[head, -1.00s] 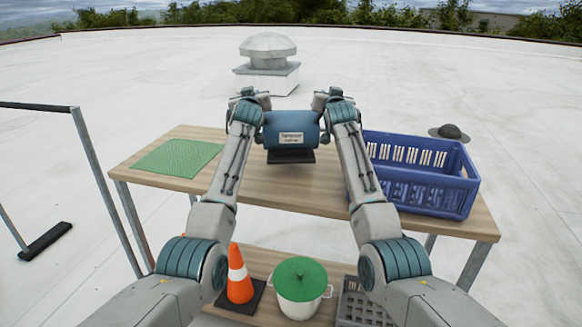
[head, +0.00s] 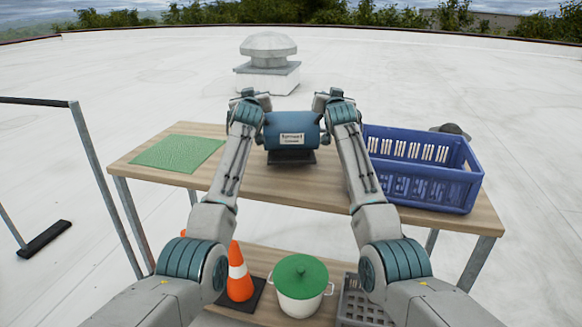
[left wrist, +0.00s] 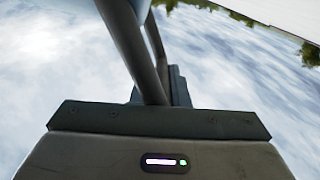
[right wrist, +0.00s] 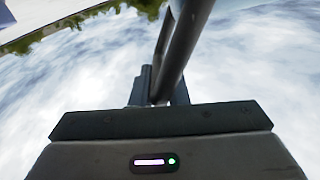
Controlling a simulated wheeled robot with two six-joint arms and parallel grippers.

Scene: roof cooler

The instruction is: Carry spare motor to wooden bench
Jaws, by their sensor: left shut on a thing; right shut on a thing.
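The spare motor (head: 291,131) is a blue-teal cylinder with a white label and a dark flat foot. It sits level between my two arms, over the wooden bench (head: 265,187); whether its foot touches the top is hard to tell. My left gripper (head: 261,99) and right gripper (head: 322,100) are at its two ends, shut. In the left wrist view a dark handle bar (left wrist: 148,60) runs into the jaws, with a bit of blue body beside it. The right wrist view shows a similar bar (right wrist: 182,50). The fingertips are mostly hidden.
A green mat (head: 178,153) lies on the bench's left; a blue crate (head: 432,190) stands on its right. A traffic cone (head: 239,272), a lidded pot (head: 300,288) and a grey crate (head: 352,303) are on the lower shelf. A metal frame (head: 92,170) stands left.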

